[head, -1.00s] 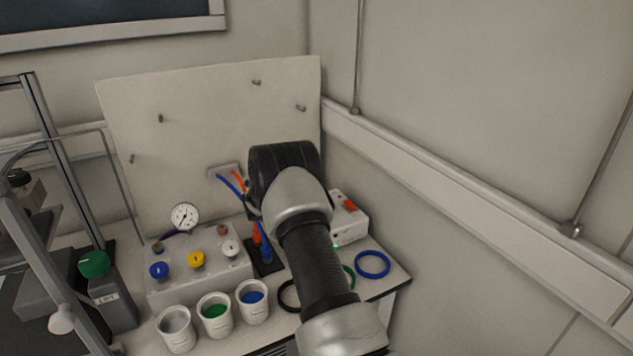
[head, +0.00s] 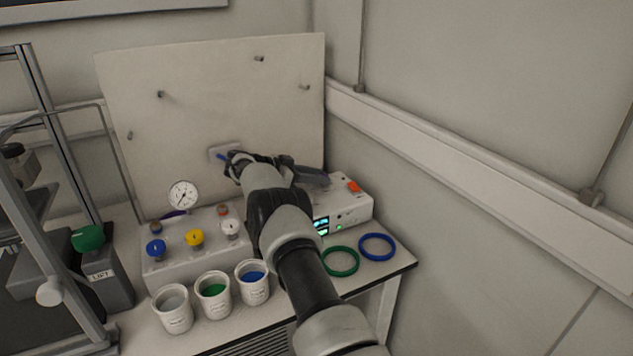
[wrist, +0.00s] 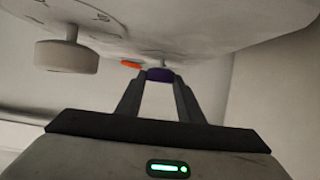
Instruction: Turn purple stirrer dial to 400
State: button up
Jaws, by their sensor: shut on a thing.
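The purple dial (wrist: 160,75) shows in the wrist view, small and partly hidden, under the pale body of the device. The two fingers of my gripper (wrist: 160,81) reach up to it and are shut on it, one on each side. The dial's markings and its setting cannot be read. A white knob (wrist: 66,56) with scale marks sits left of it. In the head view, the white box (head: 357,203) with an orange switch (head: 353,186) and lit display (head: 321,226) stands at the bench's right. My arm hides the dial and fingertips there.
A grey box with blue (head: 156,248), yellow (head: 194,238) and white knobs and a pressure gauge (head: 183,195) stands left of my arm. Several cups (head: 213,296) line the front. Green (head: 341,261) and blue rings (head: 377,247) lie right. A pegboard (head: 215,90) stands behind.

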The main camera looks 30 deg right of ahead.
jog(key=shift+d, duration=0.1)
dwell(0.5)
jog(key=o, duration=1.1)
jog(key=shift+c, duration=0.2)
jog(key=shift+r, duration=0.1)
